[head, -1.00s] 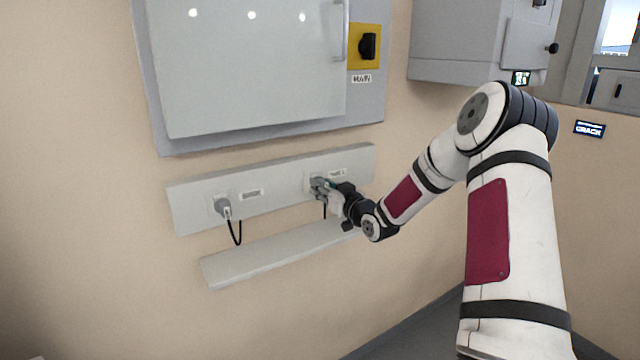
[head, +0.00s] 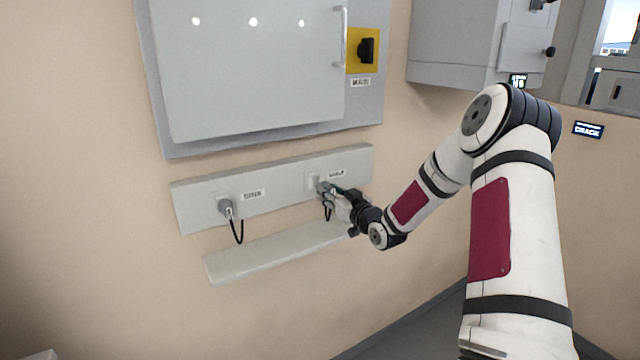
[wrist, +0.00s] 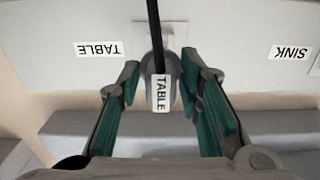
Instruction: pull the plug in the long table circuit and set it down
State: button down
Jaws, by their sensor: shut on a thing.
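The plug (wrist: 160,88), grey with a white TABLE tag on its black cord, sits between the fingers of my gripper (wrist: 160,72) in the wrist view. My gripper (head: 329,192) is shut on it in the head view, in front of the right-hand socket (head: 313,181). The plug looks drawn out from the socket face, but I cannot tell whether its pins are fully clear. The wall label beside this socket reads TABLE (wrist: 97,49) in the wrist view, upside down. My fingers hide part of the plug.
A second grey plug (head: 225,207) sits in the left socket with its cord hanging; the wrist view shows a SINK label (wrist: 290,52). A bare narrow shelf (head: 265,253) runs below the socket strip (head: 275,187). A cabinet (head: 250,70) with a yellow-backed switch (head: 365,50) is above.

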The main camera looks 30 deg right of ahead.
jog(key=shift+s, duration=0.3)
